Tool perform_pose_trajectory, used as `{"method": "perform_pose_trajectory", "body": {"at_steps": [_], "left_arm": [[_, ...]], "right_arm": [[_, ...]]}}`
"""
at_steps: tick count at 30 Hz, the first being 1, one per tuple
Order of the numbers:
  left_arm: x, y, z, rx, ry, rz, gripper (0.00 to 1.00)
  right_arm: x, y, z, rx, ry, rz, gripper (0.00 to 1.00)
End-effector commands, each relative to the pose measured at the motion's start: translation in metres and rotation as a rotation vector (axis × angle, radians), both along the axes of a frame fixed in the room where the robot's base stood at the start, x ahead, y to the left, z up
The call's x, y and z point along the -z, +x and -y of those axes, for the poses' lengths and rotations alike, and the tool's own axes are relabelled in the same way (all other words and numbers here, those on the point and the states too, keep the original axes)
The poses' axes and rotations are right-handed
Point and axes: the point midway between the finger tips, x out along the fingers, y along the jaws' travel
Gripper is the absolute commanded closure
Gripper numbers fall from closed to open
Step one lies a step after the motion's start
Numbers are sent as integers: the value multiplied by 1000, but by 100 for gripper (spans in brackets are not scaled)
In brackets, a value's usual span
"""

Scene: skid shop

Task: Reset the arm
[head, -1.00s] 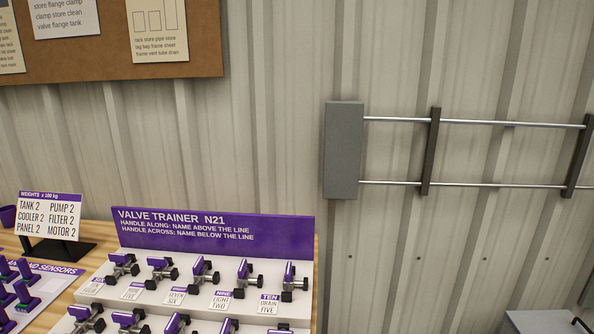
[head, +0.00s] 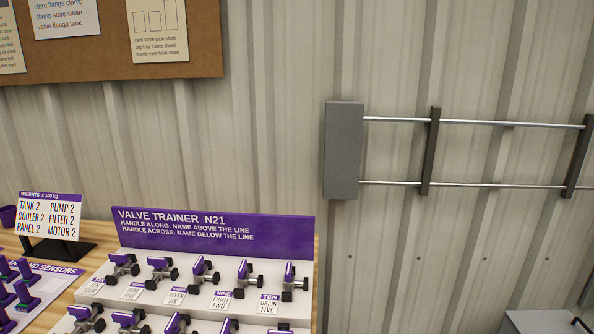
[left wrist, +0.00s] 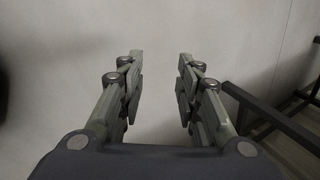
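My left gripper (left wrist: 158,75) shows in the left wrist view. Its two fingers stand apart with nothing between them, so it is open and empty. Behind the fingers is a plain pale surface. Neither gripper nor arm shows in the head view. My right gripper is in no view.
The valve trainer (head: 215,231) with several purple-handled valves stands on a wooden bench at the lower left. A weights sign (head: 50,217) stands left of it. A grey box (head: 344,150) with pipes is on the corrugated wall. A dark frame (left wrist: 270,115) is right of my left gripper.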

Motion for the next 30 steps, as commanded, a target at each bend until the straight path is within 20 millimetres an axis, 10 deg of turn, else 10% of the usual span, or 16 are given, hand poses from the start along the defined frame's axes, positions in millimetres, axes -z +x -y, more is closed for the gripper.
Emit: {"method": "perform_pose_trajectory", "body": {"at_steps": [6, 13, 19, 30], "left_arm": [[55, -16, 165, -64, -206, 1, 68], [73, -22, 296, -114, -363, 1, 68], [75, -23, 338, -129, -412, 0, 68], [75, -23, 339, -129, -413, 0, 68]], "right_arm": [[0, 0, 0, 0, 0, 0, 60], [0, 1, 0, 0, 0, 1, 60], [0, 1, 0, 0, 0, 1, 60], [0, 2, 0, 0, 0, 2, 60]]}}
